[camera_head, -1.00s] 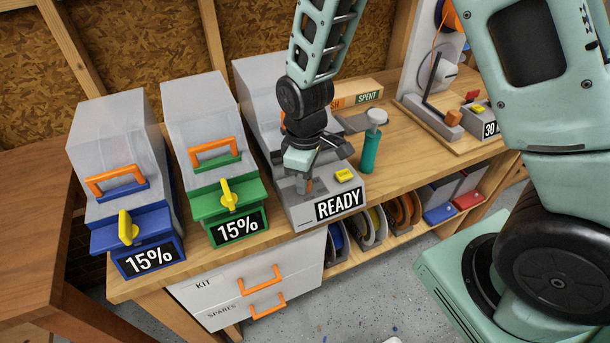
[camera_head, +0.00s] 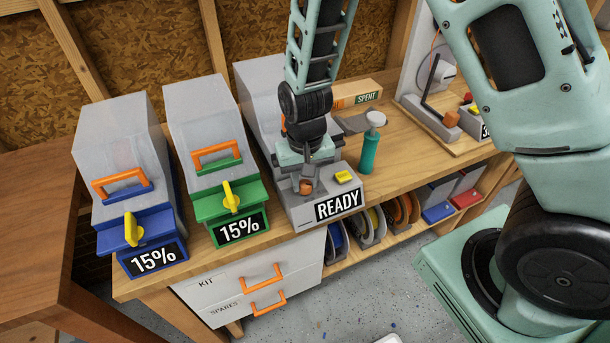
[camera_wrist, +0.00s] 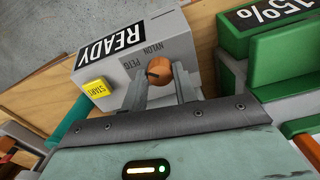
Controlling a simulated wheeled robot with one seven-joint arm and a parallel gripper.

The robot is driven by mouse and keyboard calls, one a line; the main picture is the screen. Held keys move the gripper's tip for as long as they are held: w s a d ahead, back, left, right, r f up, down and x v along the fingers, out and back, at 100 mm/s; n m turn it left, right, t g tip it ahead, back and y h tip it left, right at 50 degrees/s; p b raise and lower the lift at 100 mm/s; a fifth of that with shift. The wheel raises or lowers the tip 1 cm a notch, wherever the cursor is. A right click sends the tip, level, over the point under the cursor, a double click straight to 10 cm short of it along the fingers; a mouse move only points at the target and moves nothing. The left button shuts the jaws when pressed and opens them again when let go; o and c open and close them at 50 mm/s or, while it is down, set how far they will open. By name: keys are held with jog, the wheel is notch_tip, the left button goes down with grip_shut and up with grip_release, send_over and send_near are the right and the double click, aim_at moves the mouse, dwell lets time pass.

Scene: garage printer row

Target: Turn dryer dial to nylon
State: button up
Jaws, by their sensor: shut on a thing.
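The grey dryer (camera_head: 283,120) has a sign reading READY (camera_head: 338,205) and a yellow START button (camera_head: 346,177) on its front block. Its round orange dial (camera_wrist: 159,71) sits beside printed labels NYLON (camera_wrist: 153,50) and PETG (camera_wrist: 136,67) in the wrist view. A short dark mark on the dial's face points left, toward the PETG side; its exact setting is hard to read. My gripper (camera_wrist: 161,84) is shut on the dial, one finger on each side. In the head view the dial (camera_head: 306,187) shows below my gripper (camera_head: 305,182), and the labels are hidden.
A green-fronted dryer (camera_head: 229,200) and a blue-fronted dryer (camera_head: 133,233), each marked 15%, stand to the left. A teal bottle (camera_head: 369,153) stands close on the right. Drawers with orange handles (camera_head: 262,277) and spools lie below the benchtop.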

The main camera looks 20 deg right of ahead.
aim_at(305, 184)
jog(key=m+p, duration=0.2)
jog(key=m, duration=0.3)
jog(key=shift+w+r+m, duration=0.1)
jog(key=shift+r+m, duration=0.05)
jog(key=shift+m, duration=0.15)
jog(key=shift+m+p, duration=0.9)
jog(key=shift+m, duration=1.2)
jog(key=o, duration=1)
jog(key=shift+c, duration=0.2)
notch_tip(305, 184, up, 17)
